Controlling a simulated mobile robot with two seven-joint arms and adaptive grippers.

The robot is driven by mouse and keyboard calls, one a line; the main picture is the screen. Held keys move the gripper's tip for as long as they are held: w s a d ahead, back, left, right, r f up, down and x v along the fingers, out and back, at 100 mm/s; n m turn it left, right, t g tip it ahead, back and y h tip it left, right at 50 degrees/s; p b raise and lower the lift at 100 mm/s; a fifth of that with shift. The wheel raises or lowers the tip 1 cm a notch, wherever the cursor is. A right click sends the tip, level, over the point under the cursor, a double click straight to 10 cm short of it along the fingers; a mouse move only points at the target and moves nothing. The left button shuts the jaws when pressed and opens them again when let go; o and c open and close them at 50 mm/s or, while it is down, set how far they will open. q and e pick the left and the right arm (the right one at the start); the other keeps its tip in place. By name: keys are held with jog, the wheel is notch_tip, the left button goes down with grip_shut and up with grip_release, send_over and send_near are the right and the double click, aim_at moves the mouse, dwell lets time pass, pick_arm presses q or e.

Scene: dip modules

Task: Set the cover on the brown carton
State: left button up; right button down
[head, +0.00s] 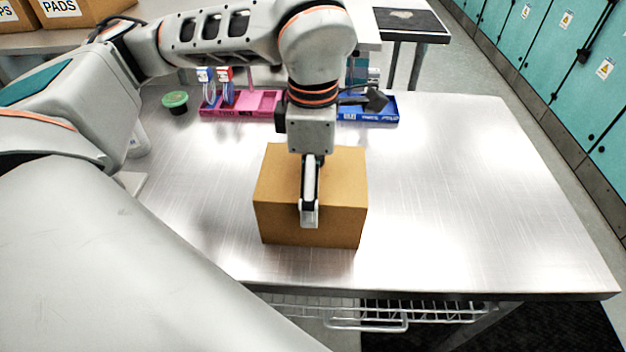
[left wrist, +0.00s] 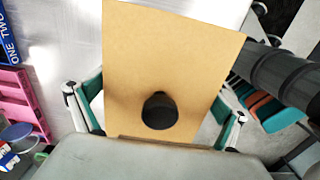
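The brown carton (head: 335,225) stands upright on the steel table, near its front edge. Its flat brown top is the cover (left wrist: 170,50), with a round black knob (left wrist: 160,112), in the left wrist view. The cover appears to lie level on the carton; I see no gap or seam between them. My left gripper (head: 309,215) points down over the carton. In the left wrist view its two fingers are spread wide, one on each side of the knob, with clear space between. In the head view the gripper hides the knob. My right gripper is not in view.
Behind the carton are a pink tray (head: 221,112) with small red and blue modules and a blue tray (head: 380,117). A green-topped cup (head: 175,101) stands at the back left. The table's right half (head: 470,190) is clear. A wire shelf (head: 370,312) hangs below the front edge.

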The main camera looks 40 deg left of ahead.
pick_arm(q)
notch_tip(320, 180, up, 13)
jog(key=shift+f+p, duration=0.2)
jog(key=shift+p, duration=0.25)
jog(key=shift+s+d+f, duration=0.1)
dwell(0.5)
